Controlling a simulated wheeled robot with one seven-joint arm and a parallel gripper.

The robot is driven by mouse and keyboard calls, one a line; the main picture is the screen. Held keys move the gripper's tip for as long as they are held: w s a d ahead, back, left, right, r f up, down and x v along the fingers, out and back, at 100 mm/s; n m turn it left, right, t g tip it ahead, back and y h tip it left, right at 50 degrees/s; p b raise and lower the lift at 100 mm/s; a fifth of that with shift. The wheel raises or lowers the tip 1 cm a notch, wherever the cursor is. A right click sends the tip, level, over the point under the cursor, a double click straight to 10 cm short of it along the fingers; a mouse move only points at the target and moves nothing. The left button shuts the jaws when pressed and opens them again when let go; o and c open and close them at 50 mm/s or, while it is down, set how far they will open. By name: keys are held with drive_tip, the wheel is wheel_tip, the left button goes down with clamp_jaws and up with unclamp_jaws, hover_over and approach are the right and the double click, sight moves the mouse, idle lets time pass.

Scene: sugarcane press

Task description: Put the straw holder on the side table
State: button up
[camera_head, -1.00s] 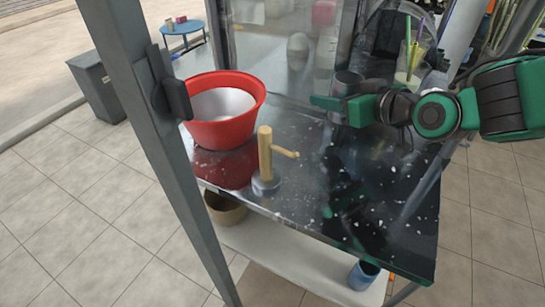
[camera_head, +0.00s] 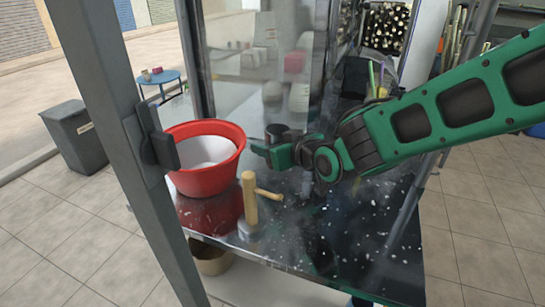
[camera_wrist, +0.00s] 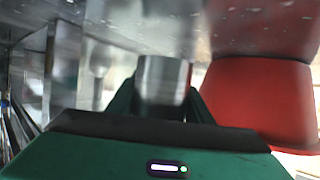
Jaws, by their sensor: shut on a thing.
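My gripper (camera_head: 272,147) is shut on a grey metal cup (camera_head: 277,132), held above the dark counter just right of the red bowl. The wrist view also shows the cup (camera_wrist: 163,80) between my fingers (camera_wrist: 160,100); that view is blurred and the counter appears at its top. No straws show in this cup. Coloured straws (camera_head: 376,80) stand farther back, partly behind my arm, and the vessel around them is mostly hidden. I cannot tell which of the two is the straw holder. A small round blue table (camera_head: 160,79) with small items on it stands outside, at far upper left.
The red bowl (camera_head: 207,178) holds a white one. A wooden-handled tool (camera_head: 250,200) stands at the dark counter's (camera_head: 290,245) front edge. A metal post (camera_head: 115,120) rises at left. A grey bin (camera_head: 75,137) stands on open tiled floor left of it.

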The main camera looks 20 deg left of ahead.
wheel_tip(320, 180, down, 3)
drive_tip(key=o, duration=1.3)
drive_tip(key=v, duration=1.2)
